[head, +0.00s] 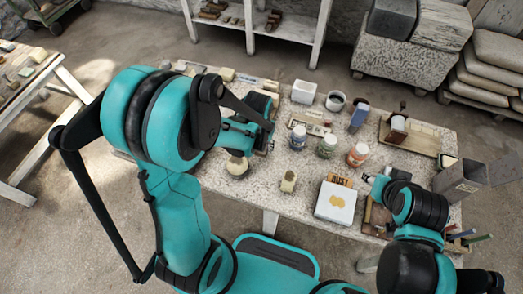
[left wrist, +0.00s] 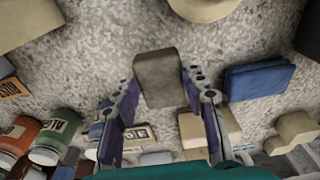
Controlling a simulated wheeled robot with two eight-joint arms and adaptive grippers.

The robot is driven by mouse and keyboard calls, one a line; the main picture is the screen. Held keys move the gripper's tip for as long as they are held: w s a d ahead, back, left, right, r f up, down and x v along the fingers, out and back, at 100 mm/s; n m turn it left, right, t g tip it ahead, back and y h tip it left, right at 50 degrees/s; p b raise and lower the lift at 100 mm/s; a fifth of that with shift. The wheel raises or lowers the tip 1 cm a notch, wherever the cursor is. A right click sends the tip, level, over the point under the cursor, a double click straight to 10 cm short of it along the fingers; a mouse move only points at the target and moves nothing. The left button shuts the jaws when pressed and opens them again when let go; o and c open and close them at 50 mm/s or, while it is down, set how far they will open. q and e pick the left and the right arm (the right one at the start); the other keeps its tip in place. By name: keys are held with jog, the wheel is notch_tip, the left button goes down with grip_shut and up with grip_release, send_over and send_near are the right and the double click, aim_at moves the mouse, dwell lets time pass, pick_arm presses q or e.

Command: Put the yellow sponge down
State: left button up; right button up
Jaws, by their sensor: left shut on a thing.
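My left gripper (head: 268,140) is over the speckled table (head: 290,255) in the head view, where my own arm hides what it holds. In the left wrist view its two fingers (left wrist: 160,100) are on either side of a block, taken as the yellow sponge (left wrist: 158,76). It looks dull grey-brown there, not clearly yellow. I cannot tell whether its far end touches the table. My right gripper (head: 371,180) is small in the head view, right of a white box (head: 336,203); whether it is open is unclear.
In the left wrist view a blue block (left wrist: 258,80) and a pale block (left wrist: 209,127) are near the right finger. A pale round thing (head: 237,167) stands near the table's front edge.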

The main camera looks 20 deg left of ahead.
aim_at(261, 150)
pick_arm(q)
notch_tip(261, 150, down, 3)
jog(key=shift+f+b, duration=0.1)
jog(key=shift+b, duration=0.45)
jog(key=o, duration=0.6)
jog(key=shift+f, duration=0.1)
jog(key=o, duration=0.4)
